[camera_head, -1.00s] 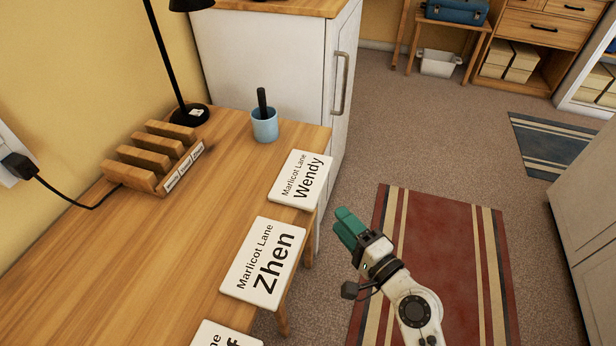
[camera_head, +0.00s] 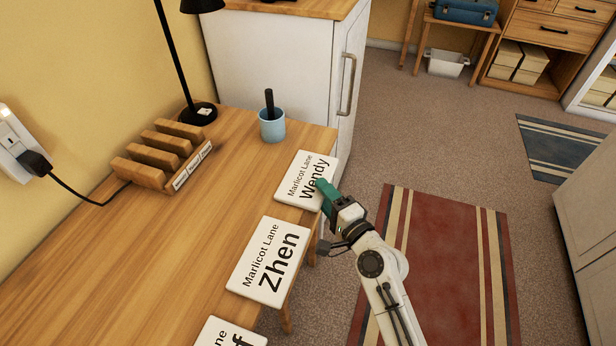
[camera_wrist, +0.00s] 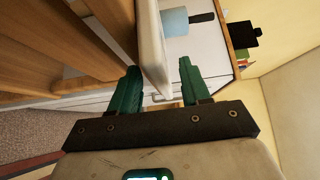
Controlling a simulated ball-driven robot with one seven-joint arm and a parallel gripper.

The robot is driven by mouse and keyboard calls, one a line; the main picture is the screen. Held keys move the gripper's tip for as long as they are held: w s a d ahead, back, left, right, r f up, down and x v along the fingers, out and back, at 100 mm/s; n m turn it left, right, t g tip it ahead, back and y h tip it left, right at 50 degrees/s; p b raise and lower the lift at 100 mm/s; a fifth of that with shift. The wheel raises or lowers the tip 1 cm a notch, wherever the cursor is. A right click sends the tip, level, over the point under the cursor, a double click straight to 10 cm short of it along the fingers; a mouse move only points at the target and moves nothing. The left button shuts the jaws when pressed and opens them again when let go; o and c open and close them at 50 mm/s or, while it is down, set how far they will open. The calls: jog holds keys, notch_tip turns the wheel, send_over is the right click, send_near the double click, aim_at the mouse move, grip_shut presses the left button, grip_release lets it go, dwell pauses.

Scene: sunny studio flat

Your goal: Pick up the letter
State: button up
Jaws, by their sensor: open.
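Three white letters lie along the desk's front edge: one marked Wendy (camera_head: 304,167), one marked Zhen (camera_head: 266,262), and a third (camera_head: 226,334) cut off by the bottom of the head view. My gripper (camera_head: 320,186) has green fingers and is at the Wendy letter's right edge, covering part of that edge. In the wrist view the open fingers (camera_wrist: 160,70) stand on either side of a white slab (camera_wrist: 151,40), the Wendy letter's edge. I cannot tell whether either finger touches it.
The wooden desk (camera_head: 150,255) holds a slotted letter rack (camera_head: 165,155) with name labels, a blue cup (camera_head: 272,126) and a black lamp (camera_head: 196,113). A white cabinet (camera_head: 275,75) stands behind the desk. The floor right of the desk is open, with a red striped rug (camera_head: 445,270).

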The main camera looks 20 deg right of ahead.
grip_shut()
dwell(0.3)
